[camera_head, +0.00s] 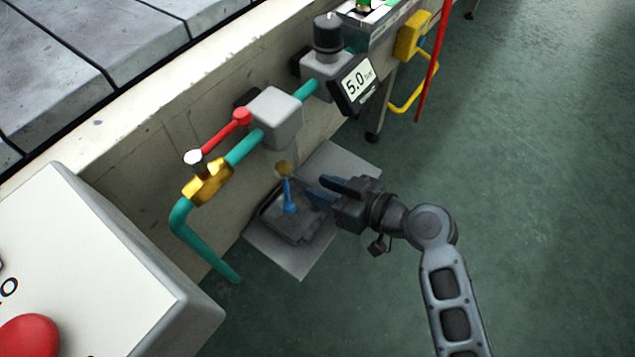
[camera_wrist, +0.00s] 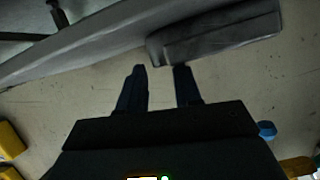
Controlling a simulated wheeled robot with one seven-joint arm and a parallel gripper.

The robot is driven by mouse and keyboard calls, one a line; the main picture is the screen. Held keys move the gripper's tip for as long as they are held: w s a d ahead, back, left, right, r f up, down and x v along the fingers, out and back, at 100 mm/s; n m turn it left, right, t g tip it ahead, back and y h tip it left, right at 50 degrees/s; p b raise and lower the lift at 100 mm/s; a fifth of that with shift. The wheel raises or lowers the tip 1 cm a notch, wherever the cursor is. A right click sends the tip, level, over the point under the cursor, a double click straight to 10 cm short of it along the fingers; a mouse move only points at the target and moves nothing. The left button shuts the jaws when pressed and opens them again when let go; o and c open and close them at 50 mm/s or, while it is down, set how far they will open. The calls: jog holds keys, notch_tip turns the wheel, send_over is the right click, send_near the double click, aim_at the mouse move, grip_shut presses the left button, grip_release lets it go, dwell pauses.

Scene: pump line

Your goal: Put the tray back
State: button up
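The dark grey tray (camera_head: 268,222) lies on a light grey plate (camera_head: 294,262) low beside the machine's side panel, partly hidden by the blue-handled valve. My gripper (camera_head: 317,188) is above the tray's right side, with its two dark fingers pointing left. In the wrist view my gripper (camera_wrist: 160,70) has its fingers apart, with only pale surface showing between them. The tray (camera_wrist: 215,36) shows there just beyond the right fingertip; I cannot tell if they touch.
A blue handle (camera_head: 288,198) hangs under the pipe, close to my fingers. The green floor (camera_head: 530,190) at right is clear.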

jog(key=p+v, duration=0.1)
jog(key=v, duration=0.9)
jog(key=shift+p, duration=0.35)
jog(key=s+d+f+m+t+h, duration=0.1)
jog(key=s+d+f+m+h, duration=0.2)
jog(key=s, duration=0.4)
jog(key=s+d+m+t+h, duration=0.2)
jog(key=s+d+m+h, duration=0.2)
jog(key=s, duration=0.3)
jog(key=s+d+r+m+t+h, duration=0.1)
jog(key=s+d+r+t+h, duration=0.1)
jog(key=s+r, duration=0.5)
jog(key=s+d+r+t+h, duration=0.1)
jog(key=s+d+r, duration=0.1)
jog(key=s+r, duration=0.4)
notch_tip(320, 180, up, 3)
jog(key=shift+s+d+r+m+t+h, duration=0.15)
jog(key=shift+s+d+m+t+h, duration=0.15)
jog(key=shift+s+m+t+h, duration=0.1)
notch_tip(320, 180, up, 24)
jog(key=p, duration=2.3)
jog(key=shift+p, duration=0.35)
